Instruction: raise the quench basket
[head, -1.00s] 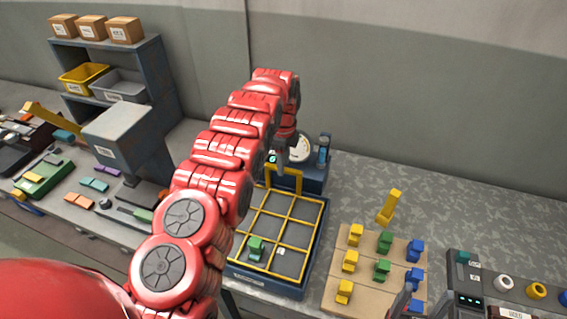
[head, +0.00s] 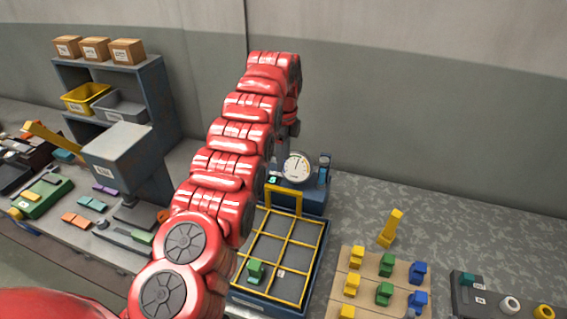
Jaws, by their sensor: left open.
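The quench basket is a yellow wire grid (head: 275,238) with an upright yellow handle (head: 284,188) at its back, sitting in a dark blue tank (head: 270,303). A green block (head: 256,268) lies in a near-left cell. My left arm reaches over from the left and partly covers the basket's left side. My left gripper (head: 291,133) is open, above and behind the handle and apart from it. Its fingers are small and partly hidden by the wrist. My right gripper does not show.
A white dial gauge (head: 298,168) stands right behind the basket, close under my left gripper. A grey press-like box (head: 121,158) stands left.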

